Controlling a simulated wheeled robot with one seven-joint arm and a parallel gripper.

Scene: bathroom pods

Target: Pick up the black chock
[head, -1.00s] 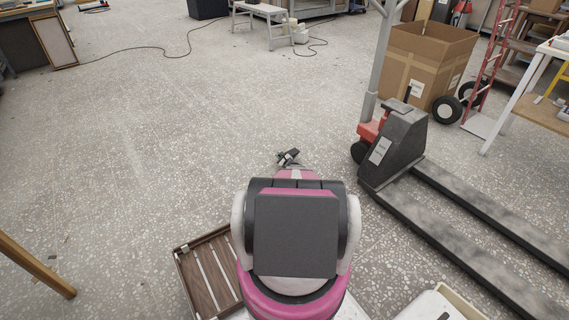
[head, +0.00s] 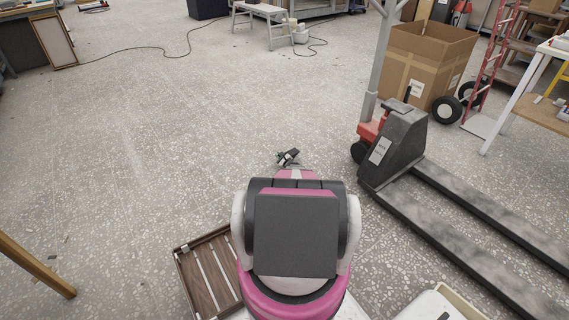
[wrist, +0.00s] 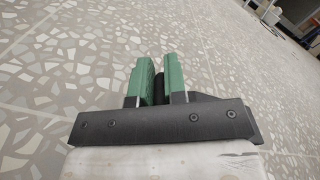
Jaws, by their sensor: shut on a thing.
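My gripper (wrist: 160,70) has two green fingers, seen in the wrist view, shut on a black thing between them, the black chock (wrist: 159,90). Only a narrow dark strip of the chock shows between the fingers; its full shape is hidden. In the head view, my gripper (head: 283,158) reaches out past the pink arm, over the speckled floor, with a small dark piece at its end. Its height above the floor is hard to tell.
A pallet jack (head: 392,150) with long dark forks stands at the right. A large cardboard box (head: 424,65) is behind it. A brown slatted wooden crate (head: 205,272) lies at lower left beside my body. A cable (head: 140,50) crosses the far floor. The left floor is mostly clear.

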